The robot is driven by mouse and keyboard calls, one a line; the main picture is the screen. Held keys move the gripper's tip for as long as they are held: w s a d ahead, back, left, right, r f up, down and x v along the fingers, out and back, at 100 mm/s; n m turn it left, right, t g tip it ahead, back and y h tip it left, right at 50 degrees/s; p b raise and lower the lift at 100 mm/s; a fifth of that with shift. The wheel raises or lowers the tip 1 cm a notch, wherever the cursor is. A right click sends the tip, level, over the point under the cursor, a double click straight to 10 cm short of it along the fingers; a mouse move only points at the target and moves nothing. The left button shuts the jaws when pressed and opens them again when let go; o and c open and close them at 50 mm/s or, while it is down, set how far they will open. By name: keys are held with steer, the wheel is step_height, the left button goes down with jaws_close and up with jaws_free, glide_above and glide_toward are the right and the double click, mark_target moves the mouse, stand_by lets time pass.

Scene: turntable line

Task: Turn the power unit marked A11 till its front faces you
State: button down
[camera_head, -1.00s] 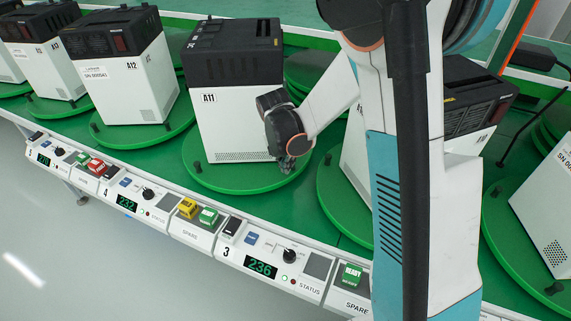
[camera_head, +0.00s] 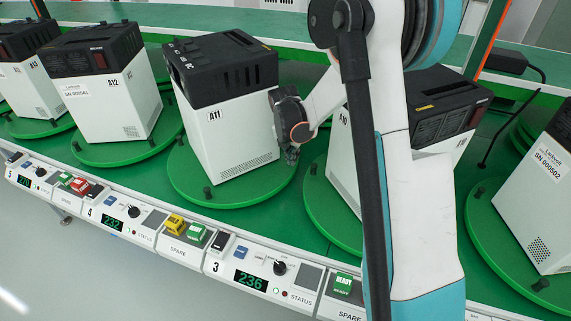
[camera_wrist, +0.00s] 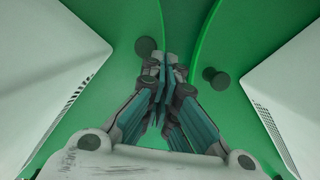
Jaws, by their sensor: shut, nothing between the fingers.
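The power unit marked A11 (camera_head: 222,145), a white box with a black top, stands on a round green turntable (camera_head: 228,200). Its A11 label and a vent grille are on the side toward me, set at a slant. My gripper (camera_head: 291,153) is at the unit's right side, pointing down, shut and empty. In the wrist view my gripper (camera_wrist: 163,62) is over the green between two white boxes. A dark peg (camera_wrist: 145,46) is close beside the fingertips; I cannot tell whether they touch. The left box there (camera_wrist: 45,55) appears to be A11.
Unit A12 (camera_head: 105,95) stands on a turntable to the left. Another unit (camera_head: 440,112) stands right of A11, partly behind my arm. A control strip with a display reading 236 (camera_head: 250,280) runs along the front edge. A second peg (camera_wrist: 217,78) is right of the fingers.

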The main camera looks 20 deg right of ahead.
steer(key=shift+w+d, duration=1.5)
steer(key=shift+w, duration=0.3)
